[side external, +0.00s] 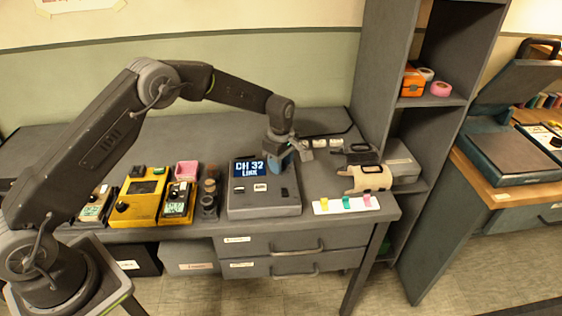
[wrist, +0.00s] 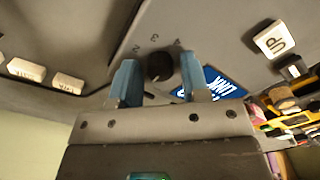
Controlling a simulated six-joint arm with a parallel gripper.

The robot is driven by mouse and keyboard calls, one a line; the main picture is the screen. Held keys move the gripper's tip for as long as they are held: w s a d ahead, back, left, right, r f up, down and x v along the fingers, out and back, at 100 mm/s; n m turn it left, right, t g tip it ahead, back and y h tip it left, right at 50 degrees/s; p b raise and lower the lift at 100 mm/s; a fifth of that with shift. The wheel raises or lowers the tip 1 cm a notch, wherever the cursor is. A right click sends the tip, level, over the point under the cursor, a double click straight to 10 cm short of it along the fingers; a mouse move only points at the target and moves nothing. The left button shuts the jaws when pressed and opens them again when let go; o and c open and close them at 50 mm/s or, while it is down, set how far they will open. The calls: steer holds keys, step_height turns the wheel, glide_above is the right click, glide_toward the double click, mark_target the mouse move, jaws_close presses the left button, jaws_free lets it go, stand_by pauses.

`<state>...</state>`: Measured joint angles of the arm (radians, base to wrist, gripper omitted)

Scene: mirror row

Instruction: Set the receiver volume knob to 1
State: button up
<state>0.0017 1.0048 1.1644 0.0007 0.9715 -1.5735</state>
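The grey receiver (side external: 264,207) stands on the bench with a lit blue screen (side external: 249,169) reading "CH 32 LINK". Its dark round volume knob (wrist: 160,67) shows in the wrist view, with the numbers 2, 3 and 4 printed around it. The number 1 is not in sight, and I cannot read the knob's setting. My gripper (wrist: 159,80) has its two blue fingertips on either side of the knob, with a small gap on each side. In the side view my gripper (side external: 284,158) is at the receiver's upper right and hides the knob.
A yellow device (side external: 139,200) and other small instruments stand left of the receiver. A white strip with coloured clips (side external: 346,204) and a beige roll (side external: 371,178) lie to the right. A dark shelf unit (side external: 380,75) rises behind them. A white "UP" button (wrist: 275,40) is on the panel.

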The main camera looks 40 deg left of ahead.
steer(key=c, duration=0.7)
steer(key=m, duration=0.8)
steer(key=shift+m, duration=0.3)
stand_by(0.4)
steer(key=o, duration=0.9)
steer(key=shift+r, duration=0.1)
